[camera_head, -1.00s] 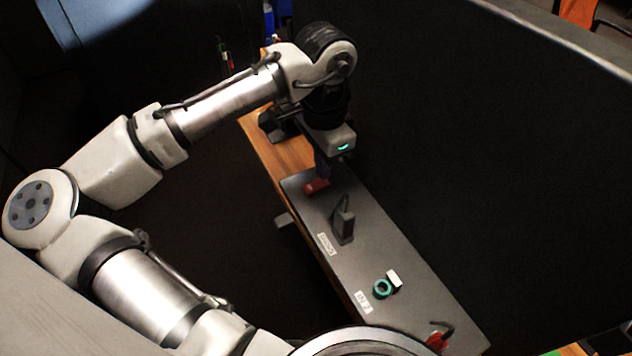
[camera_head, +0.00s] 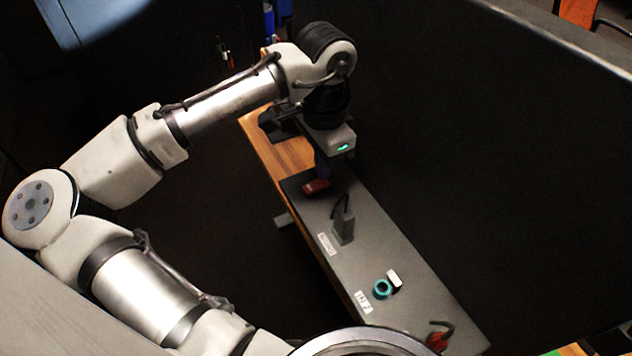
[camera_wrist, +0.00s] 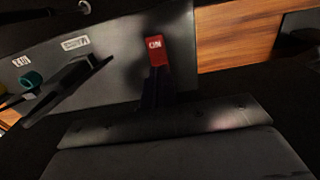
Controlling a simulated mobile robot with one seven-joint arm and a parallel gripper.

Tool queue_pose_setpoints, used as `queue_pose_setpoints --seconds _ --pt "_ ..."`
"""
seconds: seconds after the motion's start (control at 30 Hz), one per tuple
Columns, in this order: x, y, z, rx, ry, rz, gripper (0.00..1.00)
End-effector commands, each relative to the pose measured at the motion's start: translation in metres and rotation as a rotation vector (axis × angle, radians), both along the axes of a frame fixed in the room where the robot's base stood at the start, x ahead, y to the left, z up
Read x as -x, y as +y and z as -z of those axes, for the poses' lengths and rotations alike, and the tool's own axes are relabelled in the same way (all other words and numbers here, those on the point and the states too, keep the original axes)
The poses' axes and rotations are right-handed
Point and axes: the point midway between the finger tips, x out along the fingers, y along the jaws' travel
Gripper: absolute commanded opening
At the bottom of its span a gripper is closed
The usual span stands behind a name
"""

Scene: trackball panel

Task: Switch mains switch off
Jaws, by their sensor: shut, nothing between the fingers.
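A red switch piece (camera_head: 315,187) sits at the far end of the dark grey panel (camera_head: 366,262). In the wrist view the red piece (camera_wrist: 157,50) bears a white marking that seems to read "ON". I take it for the mains switch, but no label names it clearly. My gripper (camera_head: 323,176) points down at the panel's far end, right beside the red piece. In the wrist view its dark fingers (camera_wrist: 154,86) are together and empty, ending at the red piece's near edge. I cannot tell whether they touch it.
A grey upright block with a lever (camera_head: 344,224) stands nearer on the panel, with a white label (camera_head: 327,244) beside it. A teal ring (camera_head: 382,288) and a red knob (camera_head: 437,338) follow towards the near end. A dark screen-like surface (camera_head: 480,150) rises on the right.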

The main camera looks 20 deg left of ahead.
Motion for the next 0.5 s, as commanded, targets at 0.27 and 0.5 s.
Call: queue_pose_setpoints --seconds 0.27,0.5 --pt "0.0 0.0 0.0012 0.0 0.0 0.0 0.0" --pt "0.0 0.0 0.0049 0.0 0.0 0.0 0.0"
